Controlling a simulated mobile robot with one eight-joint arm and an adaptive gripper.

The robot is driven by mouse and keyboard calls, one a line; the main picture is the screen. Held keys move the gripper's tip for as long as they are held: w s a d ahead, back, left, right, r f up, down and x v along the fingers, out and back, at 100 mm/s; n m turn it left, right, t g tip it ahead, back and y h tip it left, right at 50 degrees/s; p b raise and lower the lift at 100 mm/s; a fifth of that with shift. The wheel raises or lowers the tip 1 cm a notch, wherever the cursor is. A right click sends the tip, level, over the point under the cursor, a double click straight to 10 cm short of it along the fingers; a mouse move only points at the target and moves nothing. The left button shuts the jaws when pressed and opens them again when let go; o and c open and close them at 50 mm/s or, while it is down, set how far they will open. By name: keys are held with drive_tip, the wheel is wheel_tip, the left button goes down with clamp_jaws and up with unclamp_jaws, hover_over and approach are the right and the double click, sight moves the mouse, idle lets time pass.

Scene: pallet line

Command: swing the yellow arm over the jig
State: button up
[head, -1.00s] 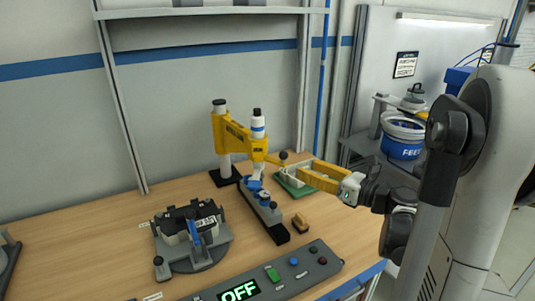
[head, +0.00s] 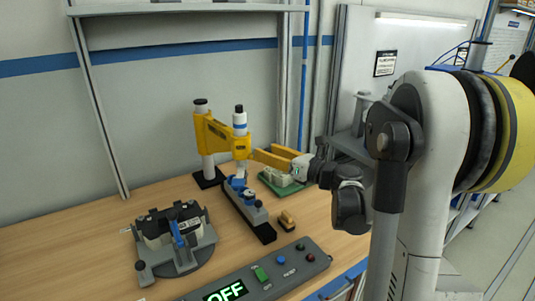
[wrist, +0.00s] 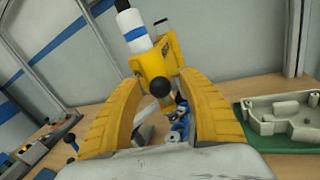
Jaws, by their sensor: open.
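The yellow arm (head: 215,135) stands at the back of the bench on a white and black post. It ends in a white cylinder with a blue band over a grey and blue rail fixture (head: 246,205). In the wrist view the yellow arm (wrist: 158,62) is straight ahead with a black ball knob (wrist: 160,87). My gripper (wrist: 160,92) is open, its yellow fingers on either side of the knob; contact cannot be told. In the head view my gripper (head: 256,160) is right beside the arm's end. A clamp fixture (head: 176,250), perhaps the jig, sits front left.
A green tray (head: 281,183) with a grey part lies under my gripper. A control panel (head: 262,280) reading OFF lies along the front. Bare bench shows at left.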

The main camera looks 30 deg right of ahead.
clamp_jaws()
drive_tip(key=shift+a, duration=0.15)
drive_tip(key=a+m+h, duration=0.1)
drive_tip(key=a, duration=0.2)
drive_tip(key=s+a+m+h, duration=0.1)
drive_tip(key=a+h, duration=0.1)
drive_tip(key=a, duration=0.2)
drive_tip(key=a+m+t+h, duration=0.1)
drive_tip(key=a+h, duration=0.1)
drive_tip(key=a, duration=0.1)
drive_tip(key=shift+s+a, duration=0.2)
drive_tip(key=shift+a, duration=0.2)
drive_tip(key=w+a+m+h, duration=0.1)
drive_tip(key=a+m+h, duration=0.1)
drive_tip(key=a, duration=0.4)
drive_tip(key=w+a+m+h, duration=0.2)
drive_tip(key=a+m+h, duration=0.1)
drive_tip(key=a+h, duration=0.2)
drive_tip(key=shift+w+a+g+h, duration=0.3)
drive_tip(key=shift+a+g, duration=0.1)
drive_tip(key=shift+a, duration=0.65)
drive_tip(key=shift+r, duration=0.1)
